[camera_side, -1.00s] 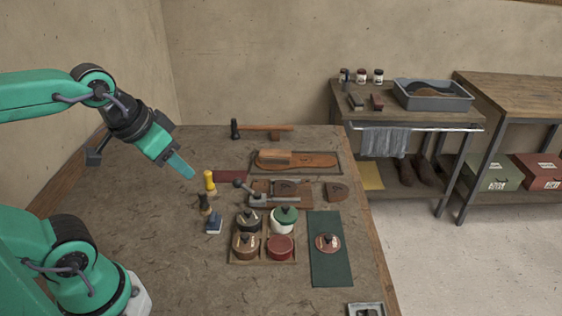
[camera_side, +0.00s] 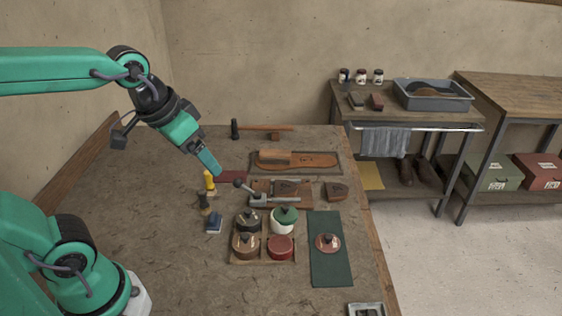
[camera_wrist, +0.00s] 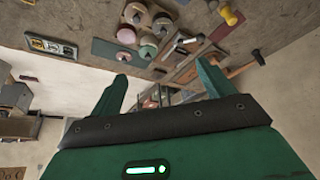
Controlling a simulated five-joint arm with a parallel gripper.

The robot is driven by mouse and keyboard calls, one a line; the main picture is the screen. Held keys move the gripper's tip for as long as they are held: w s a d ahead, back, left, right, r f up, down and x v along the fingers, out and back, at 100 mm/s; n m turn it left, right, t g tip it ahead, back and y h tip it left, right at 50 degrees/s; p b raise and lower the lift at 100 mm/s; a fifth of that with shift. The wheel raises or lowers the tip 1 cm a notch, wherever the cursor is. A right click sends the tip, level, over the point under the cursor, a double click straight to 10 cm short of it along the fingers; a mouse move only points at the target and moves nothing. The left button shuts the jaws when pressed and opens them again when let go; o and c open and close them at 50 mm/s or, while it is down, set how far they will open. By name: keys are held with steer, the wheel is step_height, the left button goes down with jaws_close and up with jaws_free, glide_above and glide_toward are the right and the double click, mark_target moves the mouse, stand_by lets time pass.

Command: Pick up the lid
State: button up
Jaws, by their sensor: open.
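A round reddish-brown lid (camera_side: 328,242) with a small knob lies on a dark green mat (camera_side: 329,272) at the right of the bench. It also shows, small, in the wrist view (camera_wrist: 123,56). To its left, a wooden tray (camera_side: 262,263) holds several round pots; a red pot (camera_side: 281,248) shows no knob on top, while the green-topped pot (camera_side: 285,216) and two darker ones have knobs. My gripper (camera_side: 214,168) is open and empty in the air, above and left of the pots, well apart from the lid. Its two fingers frame the wrist view (camera_wrist: 163,73).
A yellow-handled tool (camera_side: 209,181), a blue-based tool (camera_side: 214,224) and a lever device (camera_side: 255,195) stand between my gripper and the pots. A hammer (camera_side: 262,128) and a sole board (camera_side: 297,160) lie behind. The bench's left side is clear.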

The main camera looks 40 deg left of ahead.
steer(key=w+d+f+g, duration=0.1)
steer(key=w+d, duration=0.3)
steer(key=w, duration=0.3)
steer(key=m+g, duration=0.2)
steer(key=g, duration=0.2)
glide_above(329, 236)
steer(key=f, duration=1.5)
steer(key=shift+a+f, duration=0.25)
steer(key=shift+w+d+f, duration=0.15)
steer(key=shift+d+f, duration=0.15)
steer(key=shift+f, duration=1.4)
steer(key=shift+f, duration=0.1)
steer(key=shift+a+f, duration=0.1)
steer(key=shift+f, duration=2.45)
